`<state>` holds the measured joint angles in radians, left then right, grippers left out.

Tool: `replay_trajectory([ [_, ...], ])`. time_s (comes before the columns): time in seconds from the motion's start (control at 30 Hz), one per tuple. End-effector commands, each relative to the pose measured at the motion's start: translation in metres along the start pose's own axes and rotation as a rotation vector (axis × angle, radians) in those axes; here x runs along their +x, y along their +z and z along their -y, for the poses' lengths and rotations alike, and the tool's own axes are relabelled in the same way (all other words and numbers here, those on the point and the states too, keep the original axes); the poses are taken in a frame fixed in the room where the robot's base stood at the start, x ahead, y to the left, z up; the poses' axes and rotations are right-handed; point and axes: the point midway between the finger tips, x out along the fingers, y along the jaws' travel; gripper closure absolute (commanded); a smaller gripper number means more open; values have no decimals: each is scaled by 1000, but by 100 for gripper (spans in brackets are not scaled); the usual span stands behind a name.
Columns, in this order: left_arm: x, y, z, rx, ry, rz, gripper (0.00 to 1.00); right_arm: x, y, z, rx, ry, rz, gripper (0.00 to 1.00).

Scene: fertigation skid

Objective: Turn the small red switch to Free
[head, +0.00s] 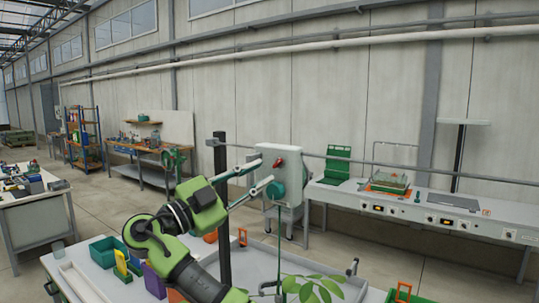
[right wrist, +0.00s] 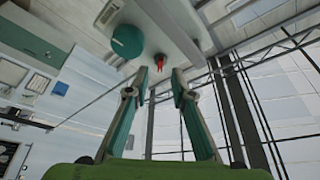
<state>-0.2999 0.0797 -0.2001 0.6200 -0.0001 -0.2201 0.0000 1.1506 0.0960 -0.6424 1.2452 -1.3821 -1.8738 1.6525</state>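A pale grey control box (head: 291,160) is mounted on a dark post at the middle of the head view. The small red switch (head: 279,163) is on its face, above a round teal knob (head: 275,191). My right gripper (head: 262,171) is open, its two fingers reaching toward the box face. In the right wrist view the red switch (right wrist: 159,62) appears in the gap between the open fingertips (right wrist: 159,78), apparently just beyond them. The teal knob (right wrist: 127,41) is beside the left finger. Contact cannot be told, and no switch labels are readable. My left gripper is not in view.
A horizontal grey rail (head: 400,168) runs right from the box. Below are a leafy plant (head: 310,288) and a teal bin (head: 103,250). A long white bench (head: 420,206) stands behind on the right, and open floor lies on the left.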

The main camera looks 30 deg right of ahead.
Motion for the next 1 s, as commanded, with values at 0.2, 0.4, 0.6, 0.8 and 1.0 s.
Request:
replay_trajectory([
  [0.2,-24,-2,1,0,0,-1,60,33,-2,2,-2,1,0,78],
  [0.4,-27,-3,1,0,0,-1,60,41,0,0,0,0,1,78],
  [0.6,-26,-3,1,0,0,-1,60,41,1,-1,0,0,1,78],
  [0.8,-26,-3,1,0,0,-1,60,41,1,-1,0,0,1,100],
  [1.0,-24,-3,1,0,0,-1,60,40,1,-1,-3,-1,2,100],
])
